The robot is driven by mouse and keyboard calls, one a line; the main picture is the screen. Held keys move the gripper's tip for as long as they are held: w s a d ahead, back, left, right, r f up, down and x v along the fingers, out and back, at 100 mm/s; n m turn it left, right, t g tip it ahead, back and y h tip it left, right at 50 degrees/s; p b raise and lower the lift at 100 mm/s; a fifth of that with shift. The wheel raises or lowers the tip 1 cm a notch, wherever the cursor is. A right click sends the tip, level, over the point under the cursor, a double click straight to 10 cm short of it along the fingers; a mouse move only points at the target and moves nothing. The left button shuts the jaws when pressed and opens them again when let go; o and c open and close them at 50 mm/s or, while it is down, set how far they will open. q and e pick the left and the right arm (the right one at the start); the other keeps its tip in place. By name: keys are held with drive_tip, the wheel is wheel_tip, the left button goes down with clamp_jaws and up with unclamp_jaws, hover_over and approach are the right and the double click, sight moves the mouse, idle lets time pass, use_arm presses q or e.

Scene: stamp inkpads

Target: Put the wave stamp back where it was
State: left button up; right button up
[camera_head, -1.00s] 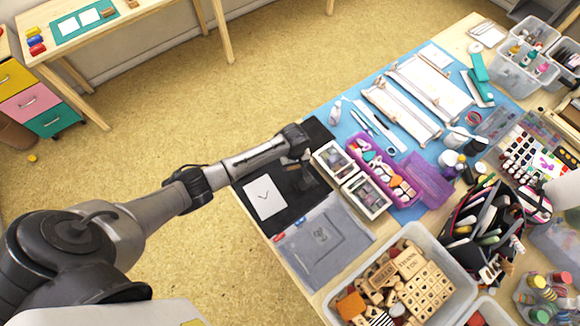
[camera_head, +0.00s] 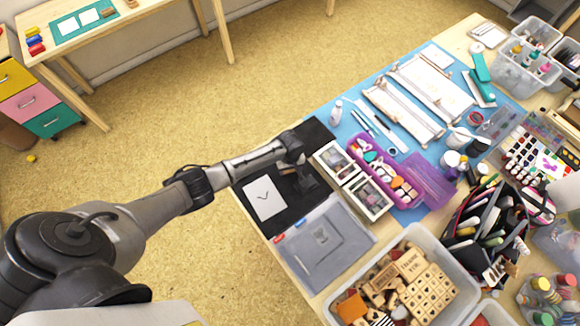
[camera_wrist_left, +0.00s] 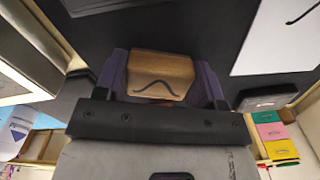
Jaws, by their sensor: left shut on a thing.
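The wave stamp (camera_wrist_left: 162,75) is a wooden block with a dark wavy line on its face, in the wrist view. My left gripper (camera_wrist_left: 162,85) is shut on it, one purple-grey finger on each side. The stamp is hard to make out in that view. The white paper (camera_head: 264,198) bears a small dark mark and also shows in the wrist view (camera_wrist_left: 285,40). My right gripper is not in view.
Two framed boxes (camera_head: 368,197) stand just right of the gripper, beside a purple tray (camera_head: 408,199). A clear pouch (camera_head: 325,245) lies in front of the mat. A bin of wooden stamps (camera_head: 455,290) is at the front. A black inkpad (camera_wrist_left: 268,97) is near the stamp.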

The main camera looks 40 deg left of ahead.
use_arm(q)
drive_tip(key=shift+f, duration=0.15)
drive_tip(key=o, duration=0.8)
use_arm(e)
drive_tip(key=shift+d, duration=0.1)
use_arm(q)
drive_tip(key=shift+r+p, duration=1.4)
drive_tip(key=shift+r, duration=4.75)
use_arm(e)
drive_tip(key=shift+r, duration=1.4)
